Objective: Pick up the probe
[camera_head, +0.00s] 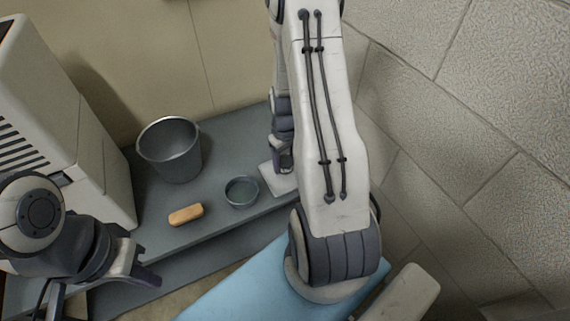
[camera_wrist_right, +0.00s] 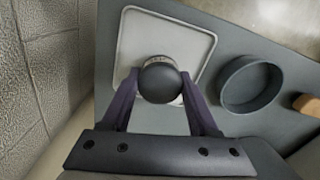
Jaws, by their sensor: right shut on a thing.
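The probe (camera_wrist_right: 160,80) shows in the right wrist view as a dark, round-topped piece with a pale ring, seen end-on over a pale, shallow square tray (camera_wrist_right: 137,45). My right gripper (camera_wrist_right: 159,90) is shut on it, one finger on each side. Whether the probe touches the tray is unclear. In the head view my right gripper (camera_head: 283,160) is over the tray (camera_head: 268,177), partly behind my own arm, and the probe cannot be made out. My left gripper (camera_head: 102,290) is open and empty at the lower left, in front of the shelf.
On the grey shelf (camera_head: 222,208) stand a grey bucket (camera_head: 172,155), a small round dish (camera_head: 241,192) and an orange block (camera_head: 186,215). A pale vented cabinet (camera_head: 95,150) stands at the left. Walls close off the back and right.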

